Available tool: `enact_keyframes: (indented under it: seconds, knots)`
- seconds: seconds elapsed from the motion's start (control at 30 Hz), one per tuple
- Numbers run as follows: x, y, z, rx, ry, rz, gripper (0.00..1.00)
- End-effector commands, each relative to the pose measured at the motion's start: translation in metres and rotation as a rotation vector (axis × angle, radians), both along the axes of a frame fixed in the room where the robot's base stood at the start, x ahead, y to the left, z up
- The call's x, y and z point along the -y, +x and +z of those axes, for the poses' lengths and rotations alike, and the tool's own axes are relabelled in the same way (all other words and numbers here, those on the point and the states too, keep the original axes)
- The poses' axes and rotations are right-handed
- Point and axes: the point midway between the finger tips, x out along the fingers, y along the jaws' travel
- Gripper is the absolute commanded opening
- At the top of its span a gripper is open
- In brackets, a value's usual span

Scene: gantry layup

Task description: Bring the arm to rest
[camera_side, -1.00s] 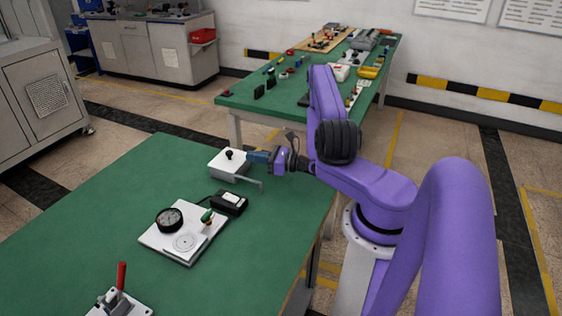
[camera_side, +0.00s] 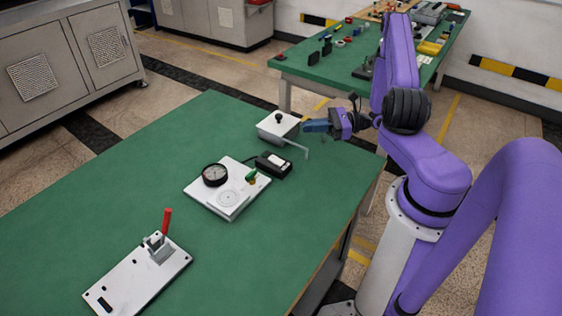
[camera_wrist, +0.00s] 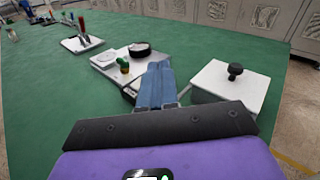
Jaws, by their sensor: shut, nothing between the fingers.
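My gripper (camera_side: 303,127) has blue fingers and hangs above the green table near its far right edge, just right of the white box with a black knob (camera_side: 272,130). The fingers look closed together and hold nothing. In the wrist view the gripper (camera_wrist: 160,65) points over the table, with the white box (camera_wrist: 215,80) to its right. The fingers appear clear of the box, though their height above the table is hard to tell.
A white plate (camera_side: 205,200) with a black dial (camera_side: 215,175), a green-handled part and a black box (camera_side: 273,165) sits mid-table. A plate with a red-handled clamp (camera_side: 135,280) is nearer. The left of the green table (camera_side: 90,190) is clear. Another cluttered table (camera_side: 310,85) stands behind.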

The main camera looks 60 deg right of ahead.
Motion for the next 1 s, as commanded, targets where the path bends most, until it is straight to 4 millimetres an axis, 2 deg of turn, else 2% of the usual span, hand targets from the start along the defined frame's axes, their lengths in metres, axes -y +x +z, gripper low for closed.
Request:
enact_keyframes:
  seconds: [0.03, 0.23, 0.5, 0.7, 1.0]
  knots:
    - [-0.015, 0.002, 0.008, 0.008, -0.033, 0.1, 0.0]
    - [-0.069, -0.004, 0.033, 0.034, -0.148, 0.466, 0.0]
    - [-0.128, -0.034, 0.058, 0.1, -0.329, 0.945, 0.0]
    - [-0.159, -0.066, 0.072, 0.18, -0.482, 1.279, 0.0]
    - [-0.183, -0.114, 0.089, 0.372, -0.738, 1.735, 0.0]
